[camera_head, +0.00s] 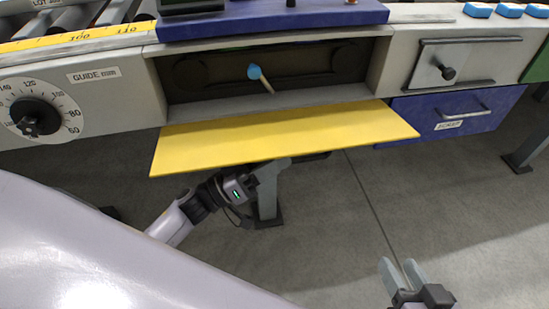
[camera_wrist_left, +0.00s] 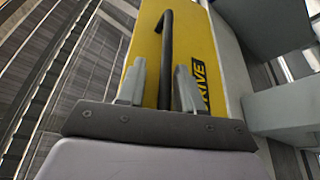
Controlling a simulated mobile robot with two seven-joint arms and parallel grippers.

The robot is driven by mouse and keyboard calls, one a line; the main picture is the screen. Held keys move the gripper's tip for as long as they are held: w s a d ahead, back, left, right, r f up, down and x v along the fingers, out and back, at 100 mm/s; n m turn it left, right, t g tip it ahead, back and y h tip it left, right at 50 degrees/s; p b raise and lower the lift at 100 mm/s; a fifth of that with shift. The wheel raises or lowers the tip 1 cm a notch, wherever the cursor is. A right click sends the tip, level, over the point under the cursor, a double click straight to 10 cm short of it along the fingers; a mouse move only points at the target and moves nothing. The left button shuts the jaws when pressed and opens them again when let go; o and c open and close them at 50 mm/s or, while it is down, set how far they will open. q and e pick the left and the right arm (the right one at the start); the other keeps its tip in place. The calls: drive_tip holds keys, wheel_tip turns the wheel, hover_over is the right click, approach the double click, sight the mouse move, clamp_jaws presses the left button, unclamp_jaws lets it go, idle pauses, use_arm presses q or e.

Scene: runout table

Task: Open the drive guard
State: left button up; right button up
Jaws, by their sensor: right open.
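The yellow drive guard (camera_head: 285,135) is swung out and down from the front of the table, sticking out nearly flat below the exposed drive bay (camera_head: 210,80). In the left wrist view, the guard (camera_wrist_left: 146,45) shows a black bar handle (camera_wrist_left: 166,45) and a "DRIVE" label. My left gripper (camera_wrist_left: 160,68) is open, with a finger on each side of the handle; I cannot tell if either touches it. In the head view it is under the guard, its fingertips partly hidden. My right gripper (camera_head: 403,272) is open and empty over the floor, at the lower right.
A blue-tipped lever (camera_head: 258,76) stands in the drive bay. A dial (camera_head: 38,116) is to the left. A small panel with a black knob (camera_head: 447,72) and a blue drawer (camera_head: 450,115) are to the right.

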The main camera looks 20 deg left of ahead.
use_arm(q)
drive_tip(key=p+v, duration=0.1)
drive_tip(key=v, duration=0.6)
drive_tip(key=shift+s+a, duration=0.1)
drive_tip(key=shift+a, duration=0.05)
drive_tip(key=v, duration=0.8)
drive_tip(key=shift+a+b, duration=0.25)
drive_tip(key=shift+b, duration=0.15)
idle(0.4)
drive_tip(key=shift+w+f, duration=0.1)
drive_tip(key=shift+w, duration=0.1)
idle(0.5)
